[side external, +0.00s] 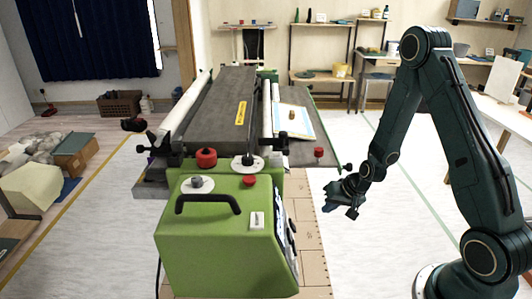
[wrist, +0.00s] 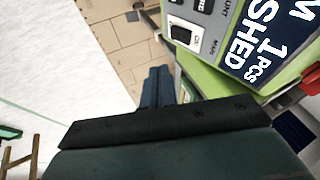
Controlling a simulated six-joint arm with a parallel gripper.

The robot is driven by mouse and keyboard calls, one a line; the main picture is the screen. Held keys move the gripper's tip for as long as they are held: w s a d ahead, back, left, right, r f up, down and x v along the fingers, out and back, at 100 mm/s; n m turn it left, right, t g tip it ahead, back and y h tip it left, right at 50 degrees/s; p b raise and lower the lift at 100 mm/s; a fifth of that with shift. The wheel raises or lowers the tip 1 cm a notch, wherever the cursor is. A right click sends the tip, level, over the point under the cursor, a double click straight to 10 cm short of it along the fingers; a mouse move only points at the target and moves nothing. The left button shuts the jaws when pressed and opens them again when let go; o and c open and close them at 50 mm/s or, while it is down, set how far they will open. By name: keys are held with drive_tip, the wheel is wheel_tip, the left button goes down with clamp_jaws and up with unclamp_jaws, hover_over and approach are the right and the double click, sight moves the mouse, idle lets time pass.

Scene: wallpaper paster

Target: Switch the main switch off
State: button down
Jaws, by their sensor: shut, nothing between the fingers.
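Which side of the rocker is pressed is too small to tell. My gripper (wrist: 157,72) is shut and empty, its dark blue fingers pointing toward the panel's edge, apart from the switch and left of it in the picture. In the side external view my gripper (side external: 343,196) hangs in the air to the right of the green machine (side external: 205,245). The panel there is seen edge-on, so the switch is not clear.
The machine's top carries a black handle (side external: 208,198), a red knob (side external: 206,158) and a black lever (side external: 248,140). A red-topped knob (side external: 319,153) stands on the side table above my gripper. A dark display panel (wrist: 265,40) adjoins the switch. Open floor lies right of the machine.

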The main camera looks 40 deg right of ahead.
drive_tip(key=shift+w+f, duration=0.1)
drive_tip(key=shift+f, duration=0.05)
approach(295, 227)
wheel_tip(295, 227, down, 5)
drive_tip(key=d, duration=0.1)
drive_tip(key=shift+w+a+f, duration=0.2)
drive_tip(key=shift+w+a, duration=0.05)
drive_tip(key=shift+w, duration=0.35)
drive_tip(key=shift+w+a+f, duration=0.2)
drive_tip(key=shift+w, duration=0.35)
drive_tip(key=shift+w+a+f, duration=0.1)
drive_tip(key=shift+f, duration=0.05)
idle(0.4)
drive_tip(key=shift+r, duration=0.75)
